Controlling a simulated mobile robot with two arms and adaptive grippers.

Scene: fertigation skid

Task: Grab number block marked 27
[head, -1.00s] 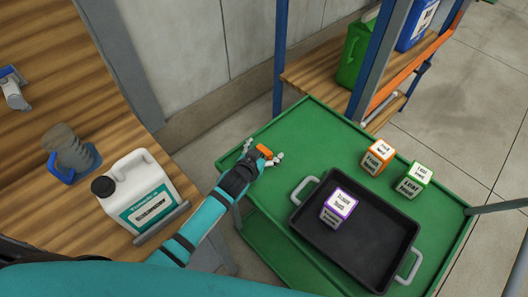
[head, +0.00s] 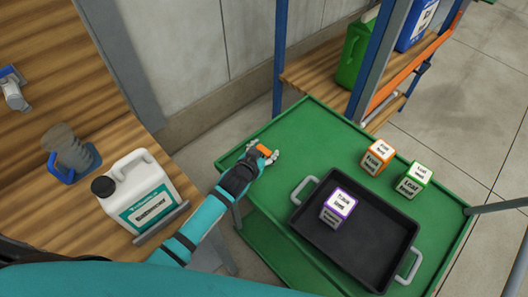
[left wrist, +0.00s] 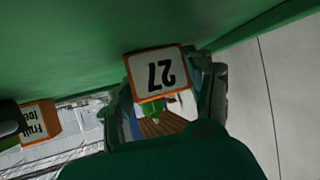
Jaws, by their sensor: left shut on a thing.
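The block marked 27 (left wrist: 157,72) has a white face with an orange border. Its number is upside down in the left wrist view. My left gripper (left wrist: 163,84) is shut on it, with a finger on each side. In the head view, my left gripper (head: 265,153) is low over the left end of the green table (head: 330,140), and an orange part of the block (head: 264,149) shows between its fingers. Whether the block touches the table is unclear. My right gripper is not in view.
A black tray (head: 366,256) holds a purple-edged block (head: 338,205). An orange block (head: 378,157) and a green-edged block (head: 414,180) stand behind it. A white jug (head: 137,190) stands on the wooden bench at left. Blue posts (head: 281,60) rise behind the table.

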